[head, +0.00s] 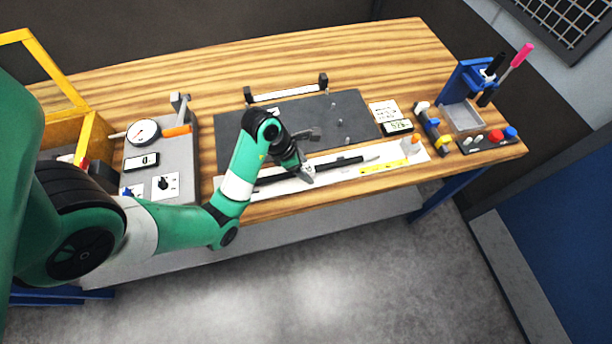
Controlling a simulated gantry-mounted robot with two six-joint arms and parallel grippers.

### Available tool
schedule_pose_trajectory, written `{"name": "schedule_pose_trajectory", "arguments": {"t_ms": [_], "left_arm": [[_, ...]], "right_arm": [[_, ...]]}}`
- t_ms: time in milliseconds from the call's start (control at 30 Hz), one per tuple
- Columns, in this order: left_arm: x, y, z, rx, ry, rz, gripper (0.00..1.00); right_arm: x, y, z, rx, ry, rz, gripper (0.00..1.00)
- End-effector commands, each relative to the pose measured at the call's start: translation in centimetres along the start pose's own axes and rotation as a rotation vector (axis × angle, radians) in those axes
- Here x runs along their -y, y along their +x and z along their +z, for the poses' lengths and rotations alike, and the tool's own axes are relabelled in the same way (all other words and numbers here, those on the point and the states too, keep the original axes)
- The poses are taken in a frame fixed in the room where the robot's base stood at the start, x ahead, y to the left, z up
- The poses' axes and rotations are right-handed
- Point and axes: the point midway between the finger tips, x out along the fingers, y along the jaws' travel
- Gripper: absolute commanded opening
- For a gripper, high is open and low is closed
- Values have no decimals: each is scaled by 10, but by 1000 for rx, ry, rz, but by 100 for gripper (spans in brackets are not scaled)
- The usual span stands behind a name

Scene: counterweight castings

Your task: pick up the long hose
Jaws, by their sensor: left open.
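A long black hose (340,162) lies on a white strip (406,163) near the front edge of the wooden table. It runs left to right, with a thinner pale tip at its right end. My left gripper (311,153) is over the hose's middle, with its fingers spread apart and nothing seen between them. One finger is near the hose, and I cannot tell whether it touches. The gripper and my arm hide part of the hose's left half. My right gripper is not in view.
A dark mat (350,112) lies behind the strip, with small metal parts. A grey panel with a gauge (143,131) stands left. A digital meter (397,127), a blue stand (462,82) and a grey tray (466,118) stand right. The back of the table (230,70) is clear.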

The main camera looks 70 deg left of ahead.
Motion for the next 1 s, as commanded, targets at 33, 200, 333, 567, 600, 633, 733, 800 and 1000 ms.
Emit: {"name": "schedule_pose_trajectory", "arguments": {"t_ms": [33,200,333,567,600,633,733,800,1000], "left_arm": [[0,7,-1,1,1,1,75],[0,4,1,1,0,0,75],[0,4,1,0,0,0,61],[0,4,0,0,0,0,19],[0,4,0,0,0,0,12],[0,4,0,0,0,0,7],[0,3,1,2,0,1,0],[0,3,1,2,0,1,0],[0,2,1,2,0,1,0]], "right_arm": [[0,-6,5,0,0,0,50],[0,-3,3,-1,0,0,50],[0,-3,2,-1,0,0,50],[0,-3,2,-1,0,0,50],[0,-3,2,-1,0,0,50],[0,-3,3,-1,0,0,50],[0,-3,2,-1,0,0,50],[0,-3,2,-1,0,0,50],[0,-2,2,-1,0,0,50]]}}
